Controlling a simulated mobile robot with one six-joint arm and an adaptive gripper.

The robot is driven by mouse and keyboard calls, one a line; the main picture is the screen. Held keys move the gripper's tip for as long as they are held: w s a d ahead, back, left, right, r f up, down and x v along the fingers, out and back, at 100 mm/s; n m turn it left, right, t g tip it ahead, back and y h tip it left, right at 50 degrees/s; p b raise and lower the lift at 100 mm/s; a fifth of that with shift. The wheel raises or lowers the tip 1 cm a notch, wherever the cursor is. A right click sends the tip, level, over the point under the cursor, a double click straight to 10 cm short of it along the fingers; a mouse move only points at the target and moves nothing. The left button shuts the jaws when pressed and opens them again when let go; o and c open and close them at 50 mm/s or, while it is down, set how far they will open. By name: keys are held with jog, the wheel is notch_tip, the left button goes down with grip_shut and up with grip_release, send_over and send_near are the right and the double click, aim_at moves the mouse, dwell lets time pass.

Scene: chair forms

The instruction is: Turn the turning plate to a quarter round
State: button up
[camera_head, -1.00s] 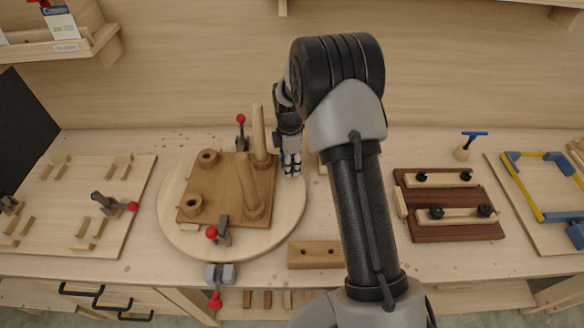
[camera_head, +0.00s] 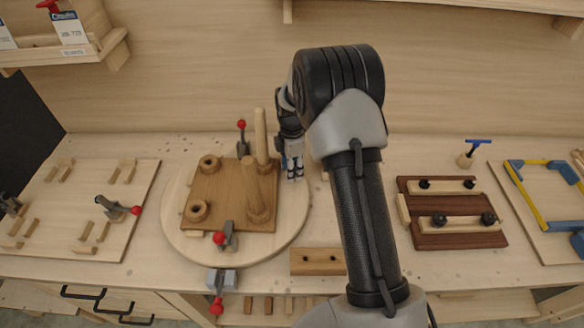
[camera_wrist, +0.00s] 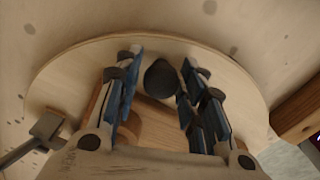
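The turning plate (camera_head: 195,250) is a pale round wooden disc on the bench, left of my arm. It bears a brown square board (camera_head: 222,183) with round wooden sockets and two wooden legs, one upright and one tilted. My gripper (camera_head: 293,174) points down over the plate's right-hand edge. In the wrist view my gripper (camera_wrist: 160,88) has its blue-padded fingers apart. A dark rounded knob (camera_wrist: 161,76) shows between them, with a gap visible on each side. The plate (camera_wrist: 70,72) also fills much of that view.
Red-knobbed clamps stand behind (camera_head: 241,140) and in front (camera_head: 222,237) of the board. A clamp with a grey block (camera_head: 221,279) sits at the bench's front edge. A small wooden block (camera_head: 318,262) lies right of the plate. A dark fixture (camera_head: 450,233) stands farther right.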

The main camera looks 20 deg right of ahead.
jog(key=shift+o, duration=0.7)
notch_tip(320, 180, up, 12)
dwell(0.4)
